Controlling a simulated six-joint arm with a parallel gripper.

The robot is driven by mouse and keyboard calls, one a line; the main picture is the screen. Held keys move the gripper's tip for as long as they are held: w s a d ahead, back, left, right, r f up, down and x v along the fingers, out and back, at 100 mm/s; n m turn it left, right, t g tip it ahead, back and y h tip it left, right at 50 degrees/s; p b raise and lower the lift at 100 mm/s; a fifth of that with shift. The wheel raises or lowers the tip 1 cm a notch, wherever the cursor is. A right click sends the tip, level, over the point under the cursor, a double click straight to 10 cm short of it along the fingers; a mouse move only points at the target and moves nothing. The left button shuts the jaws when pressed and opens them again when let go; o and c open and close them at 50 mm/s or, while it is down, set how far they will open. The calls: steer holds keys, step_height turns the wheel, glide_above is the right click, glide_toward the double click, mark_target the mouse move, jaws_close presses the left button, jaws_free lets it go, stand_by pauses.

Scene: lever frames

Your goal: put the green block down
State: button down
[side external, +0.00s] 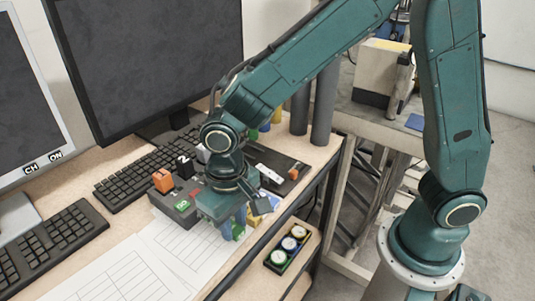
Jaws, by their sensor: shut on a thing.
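A dark control box (182,205) with an orange lever (163,180) stands left of the gripper. A second panel (285,165) lies behind. White sheets (130,270), keyboards (45,245) and monitors (150,60) fill the left. A tray with round buttons (288,248) sits lower right.

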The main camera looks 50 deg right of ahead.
mark_target(234, 228)
steer(key=shift+f, duration=0.95)
steer(key=shift+f, duration=0.1)
steer(key=c, duration=1.2)
jaws_free()
steer(key=shift+o, duration=0.2)
step_height(234, 228, up, 12)
